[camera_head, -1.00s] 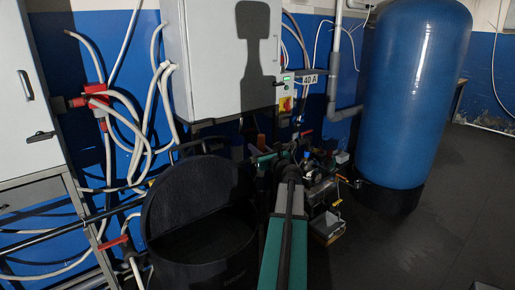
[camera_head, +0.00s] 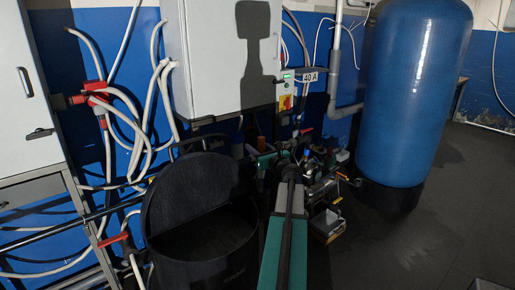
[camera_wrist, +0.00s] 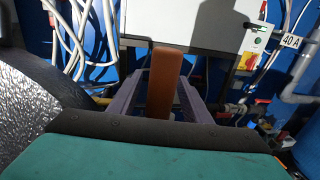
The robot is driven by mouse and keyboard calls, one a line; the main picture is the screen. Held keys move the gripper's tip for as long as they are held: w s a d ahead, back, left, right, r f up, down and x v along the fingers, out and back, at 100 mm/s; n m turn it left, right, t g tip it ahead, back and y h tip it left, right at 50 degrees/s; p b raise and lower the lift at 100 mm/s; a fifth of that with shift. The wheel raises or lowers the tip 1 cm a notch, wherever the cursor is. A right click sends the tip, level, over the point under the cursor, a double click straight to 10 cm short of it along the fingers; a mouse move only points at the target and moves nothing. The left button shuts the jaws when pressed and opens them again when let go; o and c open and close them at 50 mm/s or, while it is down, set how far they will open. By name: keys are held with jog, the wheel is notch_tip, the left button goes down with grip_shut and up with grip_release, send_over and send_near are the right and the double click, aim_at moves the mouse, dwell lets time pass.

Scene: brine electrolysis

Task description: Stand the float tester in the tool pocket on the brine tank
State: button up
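The brine tank (camera_head: 238,268) is a round black tub at the lower middle of the head view, with a dark round lid (camera_head: 183,190) standing tilted behind its opening. My gripper (camera_head: 262,152) is beyond the tank's right side, at the end of my teal arm. In the wrist view, my gripper (camera_wrist: 160,95) has an upright orange-brown bar (camera_wrist: 163,80) between its grey-purple fingers, apparently the float tester's handle. It shows small in the head view too (camera_head: 261,142). The fingers seem closed on it; its lower part is hidden. I cannot make out the tool pocket.
A tall blue vessel (camera_head: 410,100) stands at the right. Pumps and pipework (camera_head: 322,185) crowd the floor right of my arm. A grey cabinet (camera_head: 220,60) hangs on the wall behind. Cables and red plugs (camera_head: 95,92) hang at the left. The dark floor at the right is clear.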

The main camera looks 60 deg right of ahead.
jog(key=shift+s, duration=0.15)
jog(key=b+v, duration=0.2)
jog(key=v, duration=1.1)
jog(key=shift+s+a+b, duration=0.2)
jog(key=shift+s+b, duration=0.05)
jog(key=shift+b, duration=0.15)
dwell(1.0)
